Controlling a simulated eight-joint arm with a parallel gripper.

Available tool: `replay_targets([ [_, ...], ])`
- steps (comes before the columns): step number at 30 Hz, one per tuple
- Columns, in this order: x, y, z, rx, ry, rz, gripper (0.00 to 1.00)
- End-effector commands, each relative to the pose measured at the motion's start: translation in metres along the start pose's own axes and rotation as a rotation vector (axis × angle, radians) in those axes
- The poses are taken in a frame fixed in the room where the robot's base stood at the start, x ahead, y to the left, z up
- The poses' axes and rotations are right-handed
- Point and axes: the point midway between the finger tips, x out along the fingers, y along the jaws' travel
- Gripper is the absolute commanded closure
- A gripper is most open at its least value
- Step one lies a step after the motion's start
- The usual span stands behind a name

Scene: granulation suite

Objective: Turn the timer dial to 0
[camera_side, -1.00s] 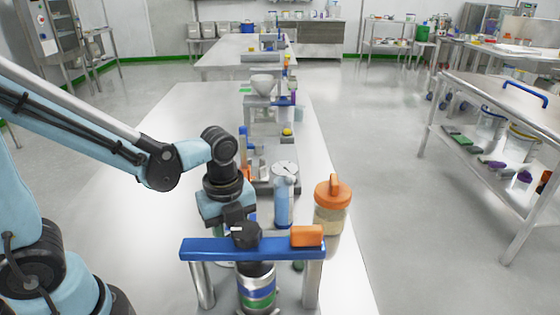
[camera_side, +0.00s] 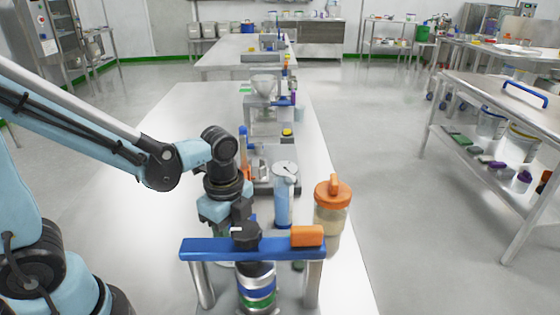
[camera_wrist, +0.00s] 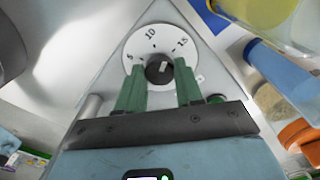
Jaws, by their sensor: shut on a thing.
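The timer dial (camera_wrist: 159,69) has a black knob with a pale mark in the middle of a round white face (camera_wrist: 161,46). The numbers 5, 10 and 15 show; the lower face is partly hidden by my fingers. The knob's pale mark points roughly up the picture, between 10 and 15; I cannot read it exactly. My gripper (camera_wrist: 159,69) has its two green fingers on either side of the knob and is shut on it. In the side view my gripper (camera_side: 238,212) points down behind the blue bar, and the dial is hidden there.
A blue cylinder with a gauge (camera_side: 283,205) and an orange-lidded jar (camera_side: 333,220) stand to the right. The bench is clear to the left.

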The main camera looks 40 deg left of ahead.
Motion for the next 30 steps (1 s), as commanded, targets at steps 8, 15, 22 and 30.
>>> replay_targets([
  [8,0.0000,0.0001,-0.0002,-0.261,0.001,0.001,0.95],
  [15,0.0000,0.0000,-0.0002,-0.489,0.001,0.001,0.95],
  [22,0.0000,-0.0001,-0.0003,-0.707,0.001,0.001,0.95],
  [30,0.0000,-0.0002,-0.0002,-0.964,0.001,0.001,0.95],
])
